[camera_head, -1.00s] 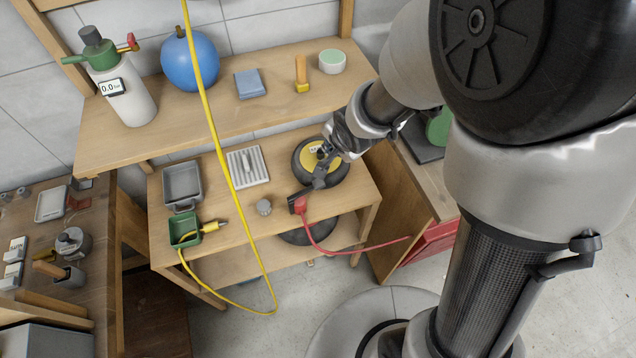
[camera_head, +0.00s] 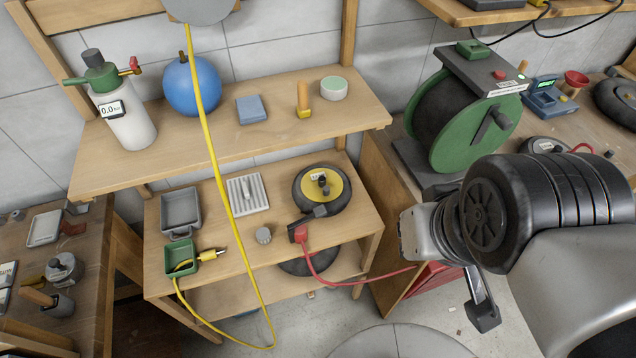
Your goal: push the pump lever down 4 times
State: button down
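A white bottle (camera_head: 126,122) with a green head stands upright at the left of the upper shelf. Its small display reads 0.0 bar. A green handle (camera_head: 76,81) sticks out left of the head, and a red and yellow fitting sticks out right. I cannot tell for sure which part is the pump lever. My gripper (camera_head: 483,312) is at the lower right, far from the bottle and clear of the shelves. The arm partly hides it, and I cannot make out both fingers. Nothing shows held in it.
A yellow hose (camera_head: 213,150) hangs across both shelves. A blue ball (camera_head: 192,86) stands next to the bottle. A black round unit with a yellow top (camera_head: 335,185) is on the lower shelf, with a red hose (camera_head: 350,279) nearby. A green reel (camera_head: 470,140) stands right.

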aim_at(319, 212)
jog(key=z, duration=1.7)
jog(key=k+j, duration=0.4)
jog(key=j, duration=0.15)
jog(key=k+j, duration=0.4)
jog(key=j, duration=0.1)
